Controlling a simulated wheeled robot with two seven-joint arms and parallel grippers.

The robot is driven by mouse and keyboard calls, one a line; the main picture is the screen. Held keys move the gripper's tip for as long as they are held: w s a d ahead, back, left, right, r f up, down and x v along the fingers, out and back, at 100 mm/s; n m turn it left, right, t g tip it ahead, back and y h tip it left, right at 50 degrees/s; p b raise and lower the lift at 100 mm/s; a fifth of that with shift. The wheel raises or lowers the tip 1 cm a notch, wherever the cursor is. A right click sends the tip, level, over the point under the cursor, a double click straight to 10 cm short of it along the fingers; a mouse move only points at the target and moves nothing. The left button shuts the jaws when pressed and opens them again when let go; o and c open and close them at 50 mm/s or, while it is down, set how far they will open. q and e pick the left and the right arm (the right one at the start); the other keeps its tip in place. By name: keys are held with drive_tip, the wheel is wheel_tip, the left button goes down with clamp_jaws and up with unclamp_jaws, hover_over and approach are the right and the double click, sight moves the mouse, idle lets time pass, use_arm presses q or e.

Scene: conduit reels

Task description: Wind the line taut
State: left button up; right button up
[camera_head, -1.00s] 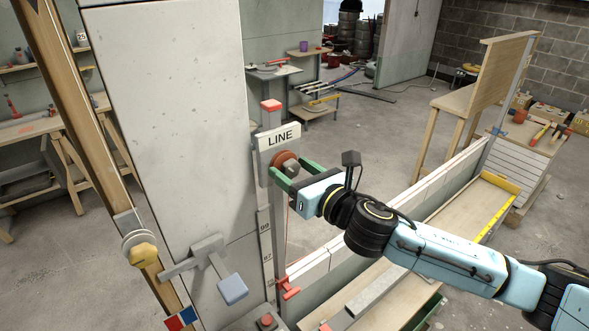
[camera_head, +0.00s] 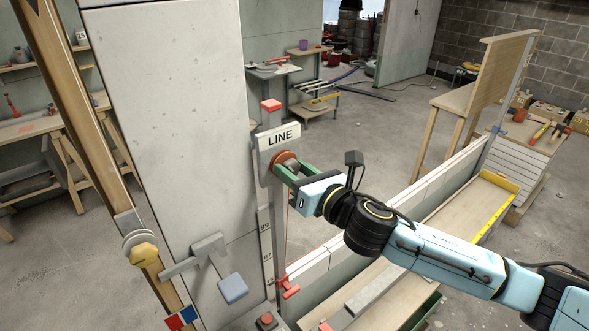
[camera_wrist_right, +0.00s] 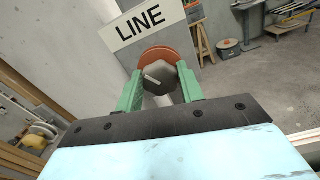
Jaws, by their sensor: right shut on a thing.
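The line reel is a red-brown disc (camera_head: 283,158) with a grey hub knob, on a grey post under a white sign reading LINE (camera_head: 279,138). In the right wrist view the reel (camera_wrist_right: 165,54) shows behind a grey knob (camera_wrist_right: 158,78) with a pale mark across its face. My right gripper (camera_head: 285,168) has its green fingers on both sides of the knob, shut on it; they also show in the right wrist view (camera_wrist_right: 160,88). A thin red line runs down beside the post. My left gripper is not in view.
A grey lever with a blue-grey pad (camera_head: 232,288) and a yellow knob (camera_head: 143,254) are at the left. A red clamp (camera_head: 288,286) sits low on the post.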

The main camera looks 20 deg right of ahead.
drive_tip(key=m+p, duration=0.1)
drive_tip(key=m, duration=0.5)
drive_tip(key=shift+p, duration=0.4)
drive_tip(key=m+p, duration=0.1)
drive_tip(key=m, duration=0.4)
drive_tip(key=shift+m+p, duration=0.3)
drive_tip(key=shift+p, duration=0.05)
drive_tip(key=m+p, duration=0.1)
drive_tip(key=m, duration=0.3)
drive_tip(key=shift+d+m+p, duration=0.1)
drive_tip(key=shift+m+p, duration=0.2)
drive_tip(key=m+p, duration=0.2)
drive_tip(key=m, duration=0.3)
drive_tip(key=shift+m, duration=0.3)
drive_tip(key=m+p, duration=0.2)
drive_tip(key=m, duration=0.2)
drive_tip(key=shift+m, duration=0.3)
drive_tip(key=m, duration=0.2)
drive_tip(key=shift+f+m+p, duration=0.1)
drive_tip(key=shift+m+p, duration=0.2)
drive_tip(key=shift+p, duration=0.1)
drive_tip(key=m, duration=0.5)
drive_tip(key=shift+m+h, duration=0.3)
drive_tip(key=shift+m, duration=2.2)
